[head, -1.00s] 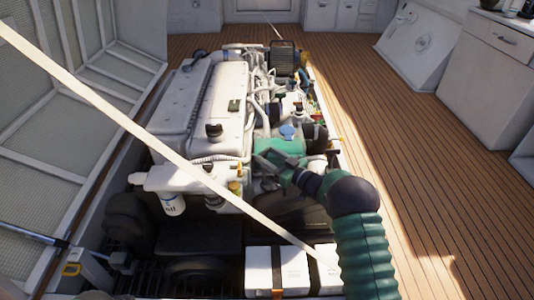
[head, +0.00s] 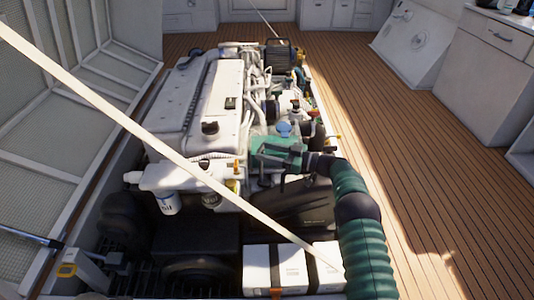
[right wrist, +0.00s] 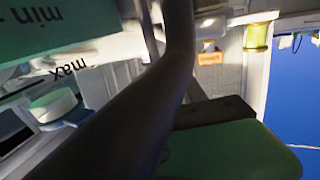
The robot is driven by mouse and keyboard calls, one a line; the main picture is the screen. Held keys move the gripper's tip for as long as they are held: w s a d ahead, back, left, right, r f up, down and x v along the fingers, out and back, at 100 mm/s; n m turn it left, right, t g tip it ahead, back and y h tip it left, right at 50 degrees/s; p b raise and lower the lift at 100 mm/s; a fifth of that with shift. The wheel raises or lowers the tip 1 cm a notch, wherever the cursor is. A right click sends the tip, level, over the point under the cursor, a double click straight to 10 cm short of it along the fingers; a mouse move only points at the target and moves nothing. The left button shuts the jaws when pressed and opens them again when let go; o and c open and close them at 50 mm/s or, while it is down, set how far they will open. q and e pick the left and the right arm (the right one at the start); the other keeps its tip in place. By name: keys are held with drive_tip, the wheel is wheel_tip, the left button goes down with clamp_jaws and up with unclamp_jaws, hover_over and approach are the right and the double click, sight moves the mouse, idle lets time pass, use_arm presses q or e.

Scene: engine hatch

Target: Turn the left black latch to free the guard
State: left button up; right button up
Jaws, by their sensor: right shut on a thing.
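My right gripper (head: 282,160) reaches in from the right in the head view, in front of the green coolant tank (head: 262,147). It is shut on a small dark part that seems to be the left black latch, mostly hidden by the fingers. The black guard (head: 305,205) lies just below the gripper, at the front of the engine. In the right wrist view a dark finger (right wrist: 150,110) crosses the middle, and the tank's green wall (right wrist: 60,25) with upside-down min and max marks fills the upper left. My left gripper is not in view.
The white engine block (head: 195,100) lies left of and behind the gripper. White boxes (head: 275,268) stand in front, below the guard. A pale slanting bar (head: 130,118) crosses the view. Open wooden floor (head: 430,190) is to the right.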

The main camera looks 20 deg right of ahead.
drive_tip(key=shift+d+r, duration=0.1)
drive_tip(key=o, duration=1.4)
drive_tip(key=shift+c, duration=0.2)
drive_tip(key=shift+s+d+p, duration=0.15)
drive_tip(key=shift+d+p, duration=0.1)
drive_tip(key=shift+p, duration=0.05)
drive_tip(key=p+v, duration=0.6)
drive_tip(key=v, duration=1)
drive_tip(key=shift+s+d, duration=0.1)
drive_tip(key=shift+c, duration=0.3)
